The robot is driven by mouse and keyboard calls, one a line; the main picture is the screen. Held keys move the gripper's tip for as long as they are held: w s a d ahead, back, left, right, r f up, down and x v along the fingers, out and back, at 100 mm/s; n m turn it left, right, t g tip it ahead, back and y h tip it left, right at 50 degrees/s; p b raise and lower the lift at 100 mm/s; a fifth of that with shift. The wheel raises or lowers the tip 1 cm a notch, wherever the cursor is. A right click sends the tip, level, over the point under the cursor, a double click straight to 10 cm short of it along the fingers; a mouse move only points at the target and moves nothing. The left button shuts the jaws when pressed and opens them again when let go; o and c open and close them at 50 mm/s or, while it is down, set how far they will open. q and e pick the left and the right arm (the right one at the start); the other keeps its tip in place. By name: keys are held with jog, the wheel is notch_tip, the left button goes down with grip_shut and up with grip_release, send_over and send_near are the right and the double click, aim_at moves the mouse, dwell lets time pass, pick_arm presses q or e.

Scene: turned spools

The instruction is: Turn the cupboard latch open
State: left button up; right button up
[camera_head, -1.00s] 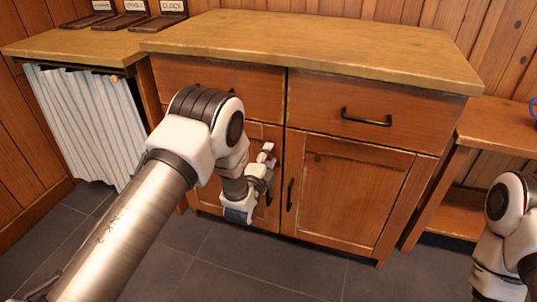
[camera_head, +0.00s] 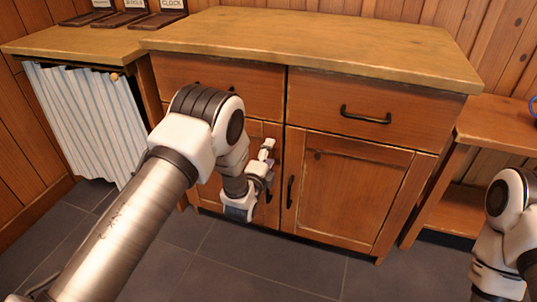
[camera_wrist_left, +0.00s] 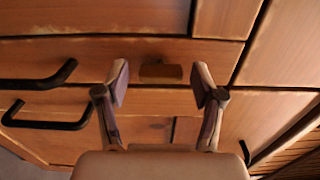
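The wooden cupboard (camera_head: 345,195) stands ahead with drawers above and doors below. A small brown-gold block, seemingly the latch (camera_wrist_left: 160,72), lies crosswise on the cupboard front in the left wrist view. My left gripper (camera_wrist_left: 161,84) is open, with one finger on each side of the latch and a gap to both. I cannot tell how deep the fingers reach around it. In the head view my left gripper (camera_head: 267,150) is at the left door, and the latch is hidden by my arm. My right gripper is out of the picture; only part of that arm shows.
Black handles sit on the right drawer (camera_head: 366,116) and right door (camera_head: 290,192). In the left wrist view, a dark handle (camera_wrist_left: 45,118) lies left of the fingers. A striped curtain (camera_head: 88,120) hangs at left; a low shelf (camera_head: 497,127) stands at right.

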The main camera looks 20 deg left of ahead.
pick_arm(q)
jog(key=s, duration=1.2)
jog(key=shift+a, duration=0.2)
